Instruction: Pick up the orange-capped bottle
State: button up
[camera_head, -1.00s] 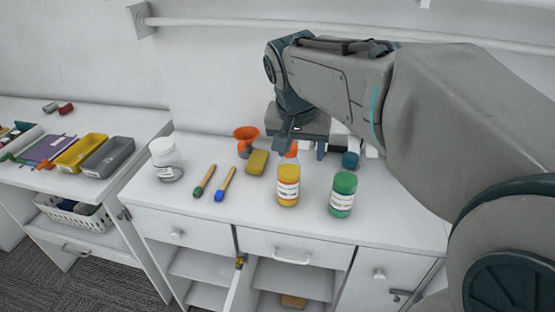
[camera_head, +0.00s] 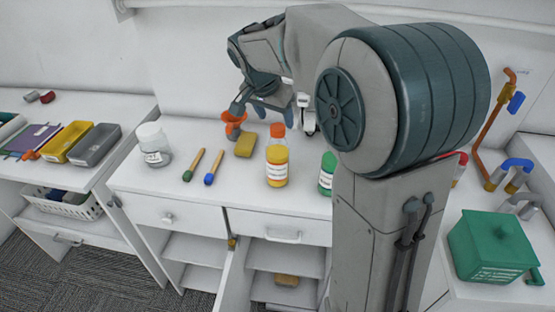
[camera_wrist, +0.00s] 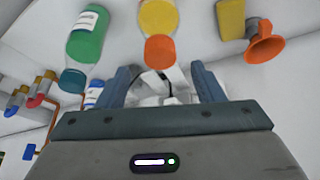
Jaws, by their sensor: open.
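The orange-capped bottle (camera_head: 277,167) has a yellow body and a white label, and stands upright on the white cabinet top. My gripper (camera_head: 263,112) is open and empty behind the bottle, near the wall in the head view. In the wrist view, the orange-capped bottle (camera_wrist: 158,18) is at the top middle, its cap lying just beyond the gap between the open fingers (camera_wrist: 160,72). The fingers appear apart from the bottle.
A green bottle (camera_head: 327,174) stands to the right, partly hidden by my arm. A yellow block (camera_head: 245,145) and orange funnel (camera_head: 233,124) are behind-left. A green box (camera_head: 492,246) is far right.

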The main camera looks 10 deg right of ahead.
aim_at(277, 127)
jog(key=shift+p+x, duration=0.85)
jog(key=shift+x, duration=1.85)
jog(key=shift+s+a, duration=0.15)
jog(key=shift+a, duration=0.05)
grip_shut()
